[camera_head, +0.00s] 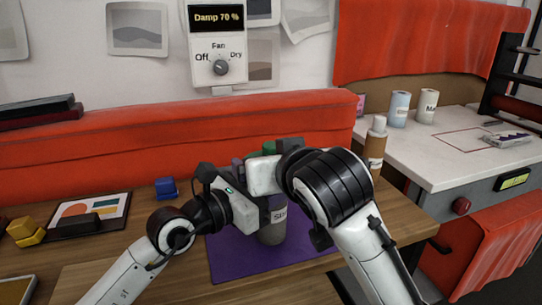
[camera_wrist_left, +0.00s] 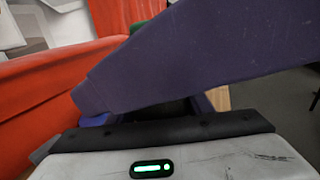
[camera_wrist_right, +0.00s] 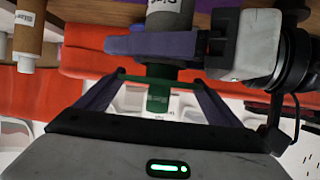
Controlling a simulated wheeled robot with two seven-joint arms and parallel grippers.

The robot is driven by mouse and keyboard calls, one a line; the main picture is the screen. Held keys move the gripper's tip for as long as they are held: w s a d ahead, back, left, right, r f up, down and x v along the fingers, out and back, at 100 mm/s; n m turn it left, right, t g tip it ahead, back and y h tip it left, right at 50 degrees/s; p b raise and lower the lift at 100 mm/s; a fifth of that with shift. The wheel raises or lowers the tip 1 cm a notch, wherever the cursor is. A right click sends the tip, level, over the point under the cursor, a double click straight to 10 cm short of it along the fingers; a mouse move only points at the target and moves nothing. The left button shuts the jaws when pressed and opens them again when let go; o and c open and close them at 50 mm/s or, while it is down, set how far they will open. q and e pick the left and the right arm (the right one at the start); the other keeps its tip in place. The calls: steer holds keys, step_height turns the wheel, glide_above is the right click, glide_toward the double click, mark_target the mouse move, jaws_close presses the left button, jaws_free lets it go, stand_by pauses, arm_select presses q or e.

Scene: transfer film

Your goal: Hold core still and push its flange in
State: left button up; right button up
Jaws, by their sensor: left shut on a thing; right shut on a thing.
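The core, a grey cylinder with a white label, stands upright on the purple mat (camera_head: 225,262) in the head view (camera_head: 271,234). In the right wrist view the core (camera_wrist_right: 170,18) is clasped by the purple fingers of my left gripper (camera_wrist_right: 165,44). The green flange (camera_wrist_right: 158,98) is in line with the core's end there, with a thin cross bar between the purple fingers of my right gripper (camera_wrist_right: 160,80). My right gripper is shut on the flange. Whether flange and core touch is hidden by the left fingers. In the left wrist view a large purple finger covers most of the scene.
A brown bottle (camera_head: 375,150) stands to the right, near the white counter (camera_head: 430,165) with two labelled jars (camera_head: 399,108). A red padded ledge (camera_head: 130,140) runs behind.

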mark_target(271, 143)
steer(key=shift+f, duration=0.7)
steer(key=o, duration=0.9)
steer(key=shift+s+a+f, duration=0.1)
steer(key=shift+a+f, duration=0.05)
step_height(271, 143, up, 12)
steer(key=shift+f+n+g+y, duration=0.2)
steer(key=shift+n+g+y, duration=0.3)
steer(key=shift+n+y, duration=0.5)
